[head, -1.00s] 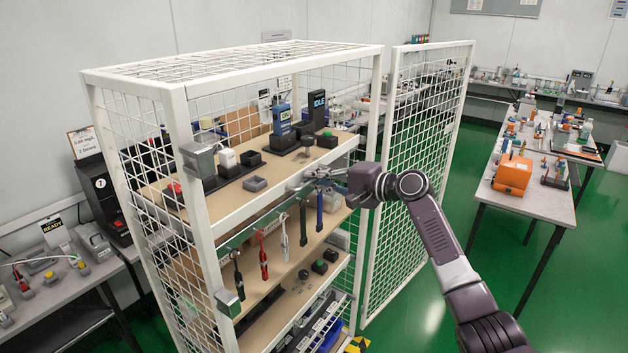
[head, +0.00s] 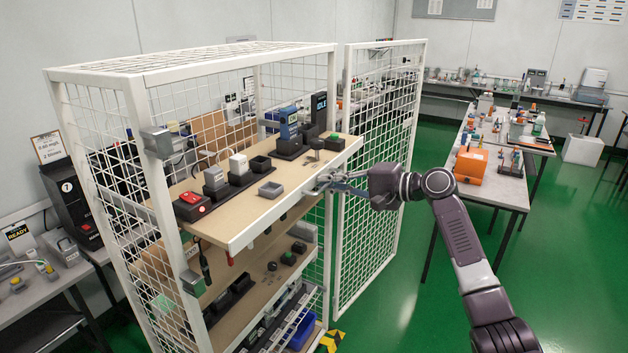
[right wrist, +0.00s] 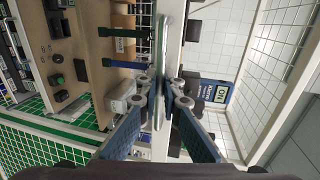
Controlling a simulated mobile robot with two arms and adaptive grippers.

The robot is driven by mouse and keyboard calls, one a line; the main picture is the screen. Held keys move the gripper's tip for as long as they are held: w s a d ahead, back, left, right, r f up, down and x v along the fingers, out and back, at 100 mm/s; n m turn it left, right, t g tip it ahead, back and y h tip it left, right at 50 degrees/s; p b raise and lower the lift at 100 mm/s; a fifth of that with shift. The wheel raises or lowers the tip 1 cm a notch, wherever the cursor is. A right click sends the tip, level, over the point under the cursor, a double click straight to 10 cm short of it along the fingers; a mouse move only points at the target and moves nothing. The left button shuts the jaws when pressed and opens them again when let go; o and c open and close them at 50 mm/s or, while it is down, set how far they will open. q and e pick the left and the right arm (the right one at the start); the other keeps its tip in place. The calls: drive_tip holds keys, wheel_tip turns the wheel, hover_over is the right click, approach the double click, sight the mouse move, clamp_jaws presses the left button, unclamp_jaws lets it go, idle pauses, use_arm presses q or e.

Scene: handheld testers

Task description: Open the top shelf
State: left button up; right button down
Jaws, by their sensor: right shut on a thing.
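The top shelf (head: 238,222) is a tan board with a white front rim in a white wire-mesh cabinet (head: 190,62). It sticks out past the cabinet's front posts. My right gripper (head: 326,181) is at the front rim, toward its right end, shut on the shelf's handle. In the right wrist view, the fingers (right wrist: 160,88) close on a thin pale bar, the handle (right wrist: 162,55), alongside the rim. The fingers hide part of it. On the shelf stand a blue tester (head: 288,124), a dark tester (head: 318,108) and a red-topped device (head: 191,205). My left gripper is not in view.
The mesh door (head: 372,160) stands open to the right, behind my right arm. Lower shelves (head: 262,290) hold small items. A bench with an orange box (head: 477,162) is at the right. Green floor (head: 400,310) is clear in front of the cabinet.

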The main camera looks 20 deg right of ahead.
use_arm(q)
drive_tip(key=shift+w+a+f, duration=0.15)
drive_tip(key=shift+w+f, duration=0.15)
use_arm(e)
drive_tip(key=f+v, duration=0.1)
drive_tip(key=v, duration=0.5)
drive_tip(key=shift+s+d+f, duration=0.25)
drive_tip(key=shift+s+d, duration=0.05)
drive_tip(key=shift+s, duration=0.15)
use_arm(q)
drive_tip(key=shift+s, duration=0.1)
use_arm(e)
drive_tip(key=c, duration=2.4)
unclamp_jaws()
drive_tip(key=v, duration=1.2)
